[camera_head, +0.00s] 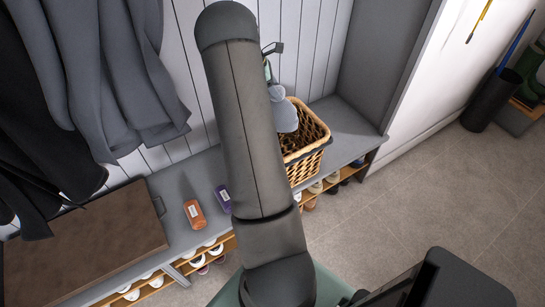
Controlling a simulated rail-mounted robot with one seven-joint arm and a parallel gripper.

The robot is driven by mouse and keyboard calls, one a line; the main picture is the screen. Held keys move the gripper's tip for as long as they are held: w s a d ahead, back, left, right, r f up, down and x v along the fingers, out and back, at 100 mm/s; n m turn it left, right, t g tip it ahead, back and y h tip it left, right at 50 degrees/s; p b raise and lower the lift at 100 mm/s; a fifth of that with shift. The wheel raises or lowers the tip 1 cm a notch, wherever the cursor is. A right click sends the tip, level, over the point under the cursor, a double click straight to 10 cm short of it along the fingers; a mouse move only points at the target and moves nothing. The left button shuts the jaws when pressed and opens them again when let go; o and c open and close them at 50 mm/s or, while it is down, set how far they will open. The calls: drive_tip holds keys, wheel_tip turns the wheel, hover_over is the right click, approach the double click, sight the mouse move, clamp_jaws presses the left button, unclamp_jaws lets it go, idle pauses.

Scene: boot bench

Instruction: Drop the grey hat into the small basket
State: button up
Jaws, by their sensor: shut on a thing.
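The small wicker basket (308,160) stands on the grey bench, right of my arm, which covers its left side. The grey hat (286,112) hangs at the basket's back left, in front of or over its rim; I cannot tell whether it touches the basket. My gripper (269,72) is just above the hat, mostly hidden behind my arm, and is shut on the hat. The fingertips are too small and covered to see clearly.
An orange bottle (194,214) and a purple item (223,196) lie on the bench left of my arm. A brown case (85,250) lies further left. Coats (115,75) hang at upper left. Shoes (198,261) fill the shelf below. Bench right of the basket is clear.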

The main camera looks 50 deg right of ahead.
drive_tip(key=shift+f, duration=0.55)
drive_tip(key=o, duration=1.3)
drive_tip(key=shift+o, duration=0.2)
drive_tip(key=v, duration=1.7)
drive_tip(key=shift+r+b, duration=0.2)
drive_tip(key=shift+b, duration=0.15)
drive_tip(key=shift+w+a, duration=0.1)
